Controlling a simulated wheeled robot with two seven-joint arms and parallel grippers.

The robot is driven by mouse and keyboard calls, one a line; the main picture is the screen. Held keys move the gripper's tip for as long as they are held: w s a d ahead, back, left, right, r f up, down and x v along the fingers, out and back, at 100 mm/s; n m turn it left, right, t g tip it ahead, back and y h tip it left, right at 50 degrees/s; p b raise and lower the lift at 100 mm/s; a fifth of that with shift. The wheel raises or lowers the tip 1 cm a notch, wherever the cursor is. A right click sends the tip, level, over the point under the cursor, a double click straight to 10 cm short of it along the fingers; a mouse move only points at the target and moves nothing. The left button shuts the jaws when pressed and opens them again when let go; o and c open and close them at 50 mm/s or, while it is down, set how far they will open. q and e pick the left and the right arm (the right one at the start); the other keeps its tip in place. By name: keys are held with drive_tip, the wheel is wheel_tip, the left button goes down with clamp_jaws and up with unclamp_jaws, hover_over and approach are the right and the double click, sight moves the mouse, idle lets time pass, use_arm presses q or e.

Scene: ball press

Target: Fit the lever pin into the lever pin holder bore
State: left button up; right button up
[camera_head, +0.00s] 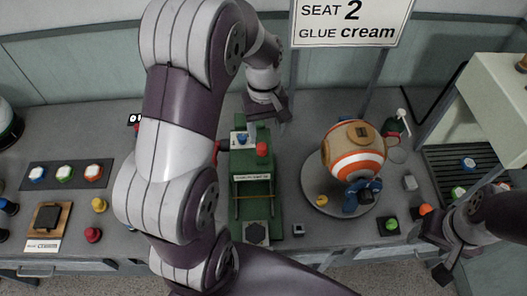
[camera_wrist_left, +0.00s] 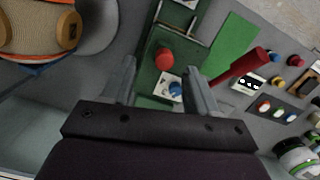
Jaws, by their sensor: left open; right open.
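The green press (camera_head: 255,195) stands on the bench in the middle of the head view, with a red knob (camera_head: 262,149) on top. In the left wrist view the red knob (camera_wrist_left: 165,57) shows between my open fingers, near a white plate with a blue button (camera_wrist_left: 175,88). A red cylinder (camera_wrist_left: 240,68) lies slanted beside the press; I cannot tell whether it is the lever pin. I cannot make out the holder bore. My left gripper (camera_head: 268,112) is open and empty above the press's far end. My right gripper (camera_head: 432,255) is open and empty at the lower right.
A striped orange and white ball (camera_head: 354,152) sits on a round grey turntable (camera_head: 318,195) right of the press. A dark tray with buttons (camera_head: 42,180) and a wooden block (camera_head: 50,217) stand at the left. My left arm hides the bench left of the press.

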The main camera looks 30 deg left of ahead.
sight(262, 146)
use_arm(q)
drive_tip(key=f+p, duration=0.1)
drive_tip(key=f, duration=0.1)
drive_tip(key=a+f+p, duration=0.1)
drive_tip(key=f, duration=0.2)
drive_tip(key=shift+s+a, duration=0.15)
drive_tip(key=shift+s, duration=0.05)
drive_tip(key=shift+f, duration=0.2)
drive_tip(key=shift+w+d, duration=0.1)
drive_tip(key=shift+d, duration=0.1)
drive_tip(key=shift+c, duration=0.9)
drive_tip(key=shift+a, duration=0.1)
clamp_jaws()
